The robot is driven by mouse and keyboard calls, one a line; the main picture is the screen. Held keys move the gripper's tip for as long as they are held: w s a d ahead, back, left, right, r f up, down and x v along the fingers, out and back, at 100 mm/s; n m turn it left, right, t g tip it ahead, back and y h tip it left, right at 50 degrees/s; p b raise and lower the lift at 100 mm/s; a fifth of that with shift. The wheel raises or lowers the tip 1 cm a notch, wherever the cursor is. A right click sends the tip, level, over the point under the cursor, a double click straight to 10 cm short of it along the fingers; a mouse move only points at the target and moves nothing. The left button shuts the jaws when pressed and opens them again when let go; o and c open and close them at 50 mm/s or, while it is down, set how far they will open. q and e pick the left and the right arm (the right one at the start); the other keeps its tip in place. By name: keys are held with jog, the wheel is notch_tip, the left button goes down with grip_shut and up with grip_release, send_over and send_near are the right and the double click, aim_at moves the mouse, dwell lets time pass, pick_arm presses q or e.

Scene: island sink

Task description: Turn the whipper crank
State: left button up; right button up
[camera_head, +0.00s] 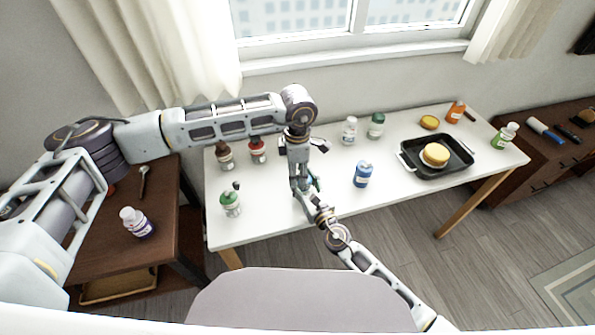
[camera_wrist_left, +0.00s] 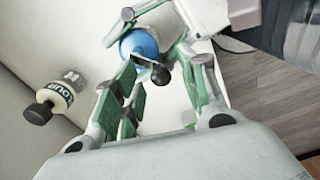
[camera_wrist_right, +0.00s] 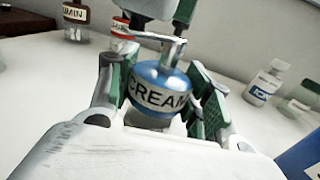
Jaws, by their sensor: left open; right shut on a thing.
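The whipper (camera_wrist_right: 158,88) is a blue, rounded canister labelled CREAM, upright in the right wrist view, with a metal crank arm (camera_wrist_right: 160,40) on top. My right gripper (camera_wrist_right: 158,100) is shut on its body, one finger on each side. In the left wrist view the whipper's blue top (camera_wrist_left: 138,44) shows, with the crank's black knob (camera_wrist_left: 160,74). My left gripper (camera_wrist_left: 166,70) is open above the whipper, its green-padded fingers on either side of the knob; contact cannot be told. In the head view, my left gripper (camera_head: 306,182) and right arm largely hide the whipper.
A blue jar (camera_head: 362,174) stands right of the grippers. Several bottles, including a green-topped one (camera_head: 231,203) and a red one (camera_head: 257,150), are on the white table (camera_head: 285,226). A black tray (camera_head: 462,158) is at right. The table's front middle is clear.

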aim_at(298, 174)
pick_arm(q)
notch_tip(298, 174, up, 12)
dwell(0.9)
dwell(0.5)
pick_arm(e)
jog(key=o, duration=1.2)
jog(key=shift+c, duration=0.2)
jog(key=v, duration=1.2)
